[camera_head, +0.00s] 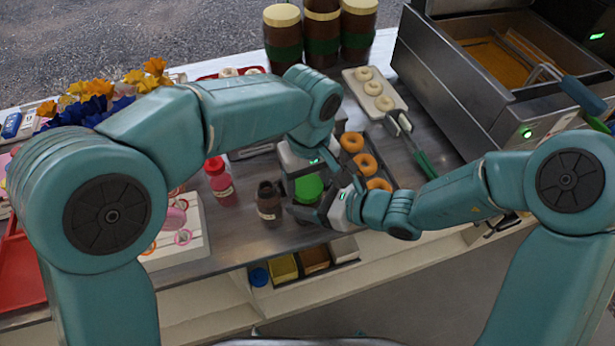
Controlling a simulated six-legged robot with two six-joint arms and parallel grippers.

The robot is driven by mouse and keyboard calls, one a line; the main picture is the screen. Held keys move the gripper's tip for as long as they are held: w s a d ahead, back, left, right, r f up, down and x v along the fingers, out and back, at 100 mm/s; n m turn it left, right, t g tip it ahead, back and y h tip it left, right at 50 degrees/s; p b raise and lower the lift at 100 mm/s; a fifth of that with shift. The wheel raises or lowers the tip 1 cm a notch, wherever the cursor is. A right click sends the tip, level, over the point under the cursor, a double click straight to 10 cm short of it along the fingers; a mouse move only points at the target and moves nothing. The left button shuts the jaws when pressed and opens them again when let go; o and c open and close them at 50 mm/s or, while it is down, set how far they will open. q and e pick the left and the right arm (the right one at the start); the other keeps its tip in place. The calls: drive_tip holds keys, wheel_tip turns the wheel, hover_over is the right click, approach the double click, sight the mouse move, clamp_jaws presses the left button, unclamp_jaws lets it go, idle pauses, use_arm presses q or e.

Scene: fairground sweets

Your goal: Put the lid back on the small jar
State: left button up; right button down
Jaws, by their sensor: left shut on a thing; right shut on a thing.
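The green lid (309,187) is in the middle of the head view, between the fingers of my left gripper (308,178), which is shut on it from above. My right gripper (322,206) comes in from the right, just below and beside the lid, and is shut on the small jar. The jar is mostly hidden by the lid and the two grippers. The lid appears right over the jar; I cannot tell whether they touch or how well the lid is seated.
A dark brown bottle (268,203) stands close left of the grippers, and a pink bottle (219,181) further left. A tray of glazed doughnuts (366,164) lies just behind right. Green-handled tongs (424,163) and a fryer (470,75) are further right. The counter's front edge is close.

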use_arm(q)
drive_tip(key=o, duration=1.2)
drive_tip(key=shift+c, duration=0.2)
drive_tip(key=shift+r, duration=0.1)
wheel_tip(320, 180, up, 4)
drive_tip(key=shift+d+r, duration=0.1)
drive_tip(key=shift+r, duration=0.1)
drive_tip(key=shift+o, duration=0.3)
